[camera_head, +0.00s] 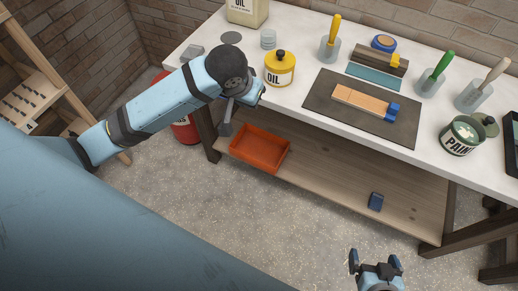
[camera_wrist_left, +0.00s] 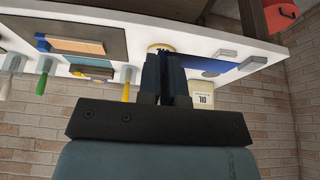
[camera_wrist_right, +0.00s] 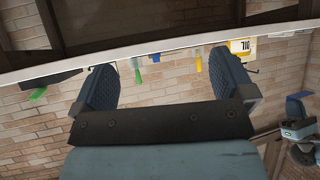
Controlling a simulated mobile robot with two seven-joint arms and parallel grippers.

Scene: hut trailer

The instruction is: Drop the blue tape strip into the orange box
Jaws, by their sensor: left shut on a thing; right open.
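The orange box (camera_head: 248,163) is an open tray on the lower wooden shelf, at the left. My left gripper (camera_head: 226,125) points down in front of the bench edge, above and left of the box. In the left wrist view its fingers (camera_wrist_left: 164,62) are closed together. A flat dark blue piece (camera_wrist_left: 205,65) shows beside them and seems to be the blue tape strip held there; it cannot be made out in the head view. My right gripper (camera_head: 375,262) is open and empty, in front of the shelf; its spread fingers also show in the right wrist view (camera_wrist_right: 165,72).
The white bench top (camera_head: 300,95) carries a yellow oil can (camera_head: 280,70), a paint can (camera_head: 461,137) and a dark mat (camera_head: 330,112) with a wooden piece bearing blue at one end. A red can (camera_head: 182,130) stands left.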

